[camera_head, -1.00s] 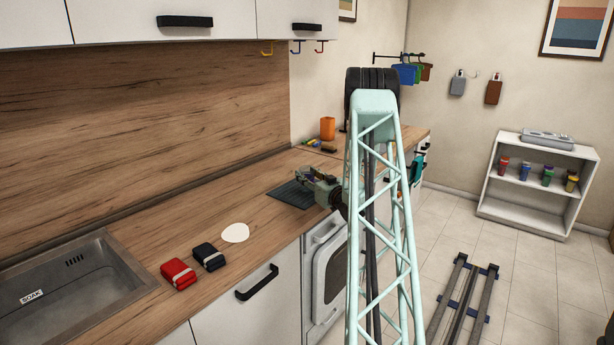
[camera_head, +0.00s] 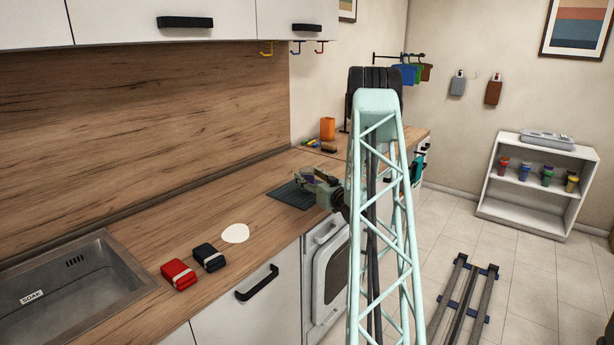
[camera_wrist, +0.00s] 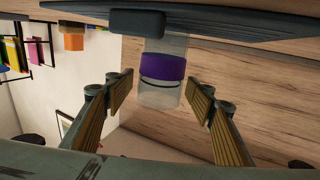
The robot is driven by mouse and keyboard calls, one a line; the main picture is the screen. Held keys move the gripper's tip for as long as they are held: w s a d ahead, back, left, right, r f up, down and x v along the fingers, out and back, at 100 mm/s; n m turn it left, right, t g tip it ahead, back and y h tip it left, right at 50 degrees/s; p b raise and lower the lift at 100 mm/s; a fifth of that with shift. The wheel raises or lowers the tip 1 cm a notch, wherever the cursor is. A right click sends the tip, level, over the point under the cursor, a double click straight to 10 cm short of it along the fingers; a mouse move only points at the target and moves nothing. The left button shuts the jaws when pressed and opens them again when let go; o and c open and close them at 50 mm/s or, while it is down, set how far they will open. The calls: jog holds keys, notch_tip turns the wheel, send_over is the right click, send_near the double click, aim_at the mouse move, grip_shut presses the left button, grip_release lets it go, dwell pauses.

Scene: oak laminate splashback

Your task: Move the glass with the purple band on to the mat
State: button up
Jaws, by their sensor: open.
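The glass with the purple band (camera_wrist: 162,66) is clear and shows upside down in the wrist view, between the two fingers of my gripper (camera_wrist: 161,90), with a gap on each side. My gripper is open. The glass's base end is toward the dark ribbed mat (camera_wrist: 225,22); the glass appears to stand on it, though a dark block shape (camera_wrist: 137,22) covers part of the contact. In the head view the mat (camera_head: 288,196) lies on the counter, with my gripper (camera_head: 311,177) low over it. The glass is hard to make out there.
On the counter (camera_head: 258,262) are a white disc (camera_head: 235,233), a dark bundle (camera_head: 209,257) and a red bundle (camera_head: 179,274), near the sink (camera_head: 60,300). An orange cup (camera_head: 328,129) stands at the back. Wood splashback (camera_head: 150,130) runs behind the mat.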

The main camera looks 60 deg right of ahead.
jog(key=p+v, duration=0.1)
jog(key=v, duration=0.9)
jog(key=shift+s+a, duration=0.2)
jog(key=shift+s, duration=0.15)
